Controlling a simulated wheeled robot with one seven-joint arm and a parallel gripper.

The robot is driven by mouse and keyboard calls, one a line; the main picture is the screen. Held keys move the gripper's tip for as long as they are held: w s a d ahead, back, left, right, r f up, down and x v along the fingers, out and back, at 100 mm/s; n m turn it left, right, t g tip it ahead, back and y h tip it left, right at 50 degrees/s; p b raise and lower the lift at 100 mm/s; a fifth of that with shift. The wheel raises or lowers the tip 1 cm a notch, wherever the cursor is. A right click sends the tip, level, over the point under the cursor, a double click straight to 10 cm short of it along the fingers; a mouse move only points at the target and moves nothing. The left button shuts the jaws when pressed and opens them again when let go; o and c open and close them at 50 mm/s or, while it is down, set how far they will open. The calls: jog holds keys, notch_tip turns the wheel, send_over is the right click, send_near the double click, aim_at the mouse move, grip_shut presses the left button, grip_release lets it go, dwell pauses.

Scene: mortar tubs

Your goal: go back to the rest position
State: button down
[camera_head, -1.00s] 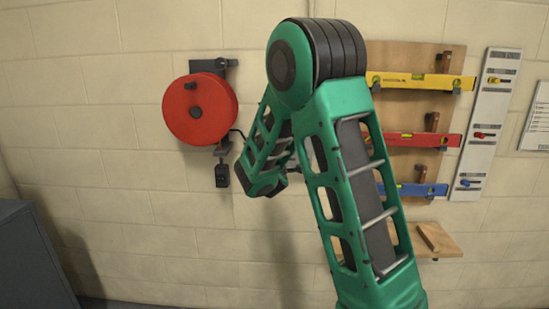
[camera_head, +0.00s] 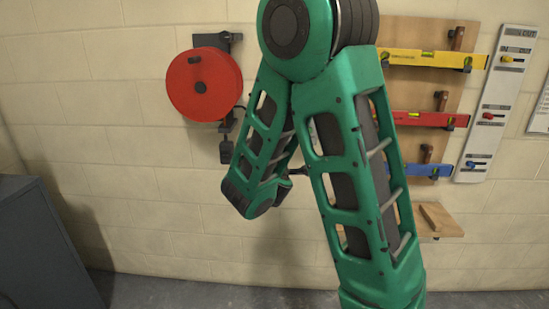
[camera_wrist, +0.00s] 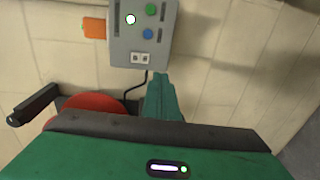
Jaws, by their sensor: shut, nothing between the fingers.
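My gripper (camera_wrist: 160,88) shows in the wrist view as a narrow green pair of fingers beyond the broad green hand. The fingers are together, with nothing held between them. In that view they point at the wall below a grey box with coloured buttons (camera_wrist: 142,32). In the head view my green arm is folded in the middle of the picture, and the fingers cannot be clearly made out there.
A red reel (camera_head: 218,90) hangs on the wall left of my arm. Yellow (camera_head: 425,58), red (camera_head: 425,118) and blue (camera_head: 428,170) levels hang on the right, beside a white slider panel (camera_head: 497,105). A small wooden shelf (camera_head: 447,229) sits below. A grey cabinet (camera_head: 45,250) stands at left.

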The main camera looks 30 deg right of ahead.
jog(key=s+d+f+m+g, duration=0.3)
jog(key=s+d+m+g, duration=0.25)
jog(key=s, duration=0.35)
jog(key=s+d+f+m+g, duration=0.35)
jog(key=s+m, duration=0.25)
jog(key=s, duration=0.3)
jog(key=s+a+m+g+y, duration=0.2)
jog(key=s+a+y, duration=0.3)
jog(key=s, duration=0.5)
jog(key=s+a+m+g+y, duration=0.2)
jog(key=s+a+m+y, duration=0.2)
jog(key=s, duration=0.5)
jog(key=a, duration=0.2)
jog(key=shift+s+a+f+g+y, duration=0.2)
jog(key=shift+s+a+g+y, duration=0.1)
jog(key=shift+s+a+y, duration=0.1)
jog(key=shift+w, duration=0.1)
jog(key=shift+w+f, duration=0.25)
jog(key=shift+w, duration=0.25)
